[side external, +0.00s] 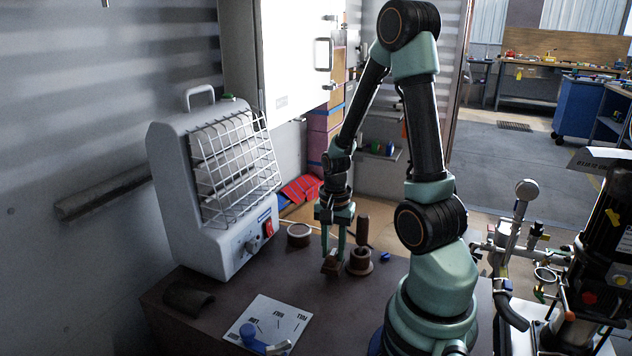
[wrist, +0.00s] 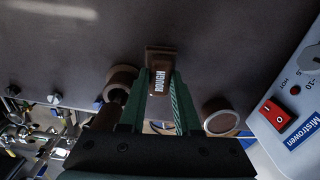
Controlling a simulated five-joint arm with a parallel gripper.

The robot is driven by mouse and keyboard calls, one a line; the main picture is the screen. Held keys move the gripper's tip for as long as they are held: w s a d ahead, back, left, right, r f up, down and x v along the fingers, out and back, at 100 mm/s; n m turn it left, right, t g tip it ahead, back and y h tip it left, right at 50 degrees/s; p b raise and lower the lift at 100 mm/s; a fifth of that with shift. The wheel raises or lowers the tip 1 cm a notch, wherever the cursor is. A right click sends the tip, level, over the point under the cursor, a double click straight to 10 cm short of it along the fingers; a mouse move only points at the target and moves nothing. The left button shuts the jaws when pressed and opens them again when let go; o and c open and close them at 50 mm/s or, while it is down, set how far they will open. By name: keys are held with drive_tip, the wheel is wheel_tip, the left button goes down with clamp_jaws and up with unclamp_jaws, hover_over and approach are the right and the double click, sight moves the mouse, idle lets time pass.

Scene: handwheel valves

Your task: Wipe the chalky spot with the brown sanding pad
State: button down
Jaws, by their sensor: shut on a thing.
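The brown sanding pad (side external: 331,266) is between the fingertips of my gripper (side external: 336,256), low over the brown table top. In the wrist view the pad (wrist: 160,58) shows the word ROUGH and my gripper (wrist: 160,86) is shut on it. I cannot tell whether the pad touches the table. A pale, hazy streak (wrist: 50,9) lies on the table at the top left of the wrist view, apart from the pad; it may be the chalky spot or only light. I cannot make it out in the side view.
Beside the pad stands a brown spool-shaped piece (side external: 360,262) with an upright brown post behind. A pale-topped round piece (side external: 298,235) sits left, near the grey heater (side external: 213,190). A white marked plate with a blue lever (side external: 268,322) and a dark curved piece (side external: 188,300) lie in front.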

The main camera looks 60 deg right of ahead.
drive_tip(key=shift+r, duration=3.25)
